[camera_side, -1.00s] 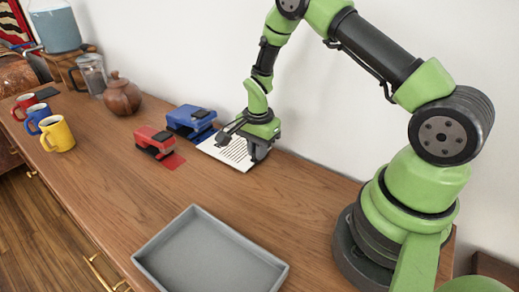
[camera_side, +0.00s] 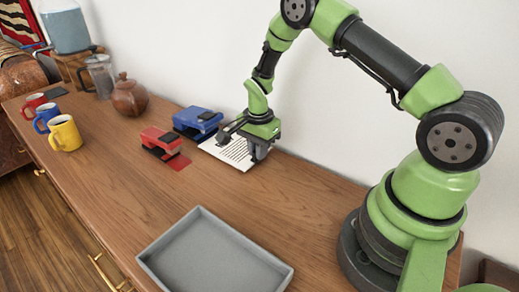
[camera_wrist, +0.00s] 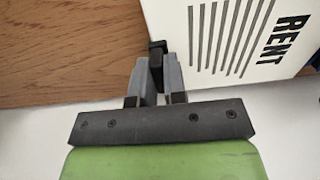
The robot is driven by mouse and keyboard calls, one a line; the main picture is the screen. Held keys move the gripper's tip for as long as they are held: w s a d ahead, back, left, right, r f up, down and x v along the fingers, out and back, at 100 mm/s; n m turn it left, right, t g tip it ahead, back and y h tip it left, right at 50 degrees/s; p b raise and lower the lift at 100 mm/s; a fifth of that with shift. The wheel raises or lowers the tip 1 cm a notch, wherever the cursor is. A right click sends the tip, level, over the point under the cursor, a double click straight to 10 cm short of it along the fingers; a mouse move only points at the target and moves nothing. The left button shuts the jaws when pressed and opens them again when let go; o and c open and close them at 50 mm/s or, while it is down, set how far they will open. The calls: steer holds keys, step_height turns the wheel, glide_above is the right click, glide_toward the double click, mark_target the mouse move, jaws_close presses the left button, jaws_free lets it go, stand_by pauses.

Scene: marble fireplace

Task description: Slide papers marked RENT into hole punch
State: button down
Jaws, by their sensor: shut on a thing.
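A white stack of papers (camera_side: 231,153) with dark printed lines lies at the right of the blue punch; the wrist view shows RENT printed on it (camera_wrist: 232,32). My gripper (camera_side: 257,150) is shut on the papers at their right edge; its fingers (camera_wrist: 157,62) show at the sheet's edge in the wrist view. The blue hole punch (camera_side: 197,119) stands near the wall. The papers' left end lies close to it; I cannot tell whether it is inside the slot.
A grey tray (camera_side: 162,262) lies at the front of the wooden top. Yellow (camera_side: 66,134), blue (camera_side: 46,118) and red (camera_side: 34,103) mugs stand at left, near a glass press (camera_side: 100,75) and brown teapot (camera_side: 129,96). The wood between tray and punches is clear.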

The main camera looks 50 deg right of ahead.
steer(key=shift+w, duration=0.15)
steer(key=shift+w, duration=0.45)
steer(key=shift+w, duration=0.25)
stand_by(0.6)
steer(key=shift+f, duration=0.2)
stand_by(0.4)
steer(key=c, duration=1.1)
jaws_free()
step_height(320, 180, up, 8)
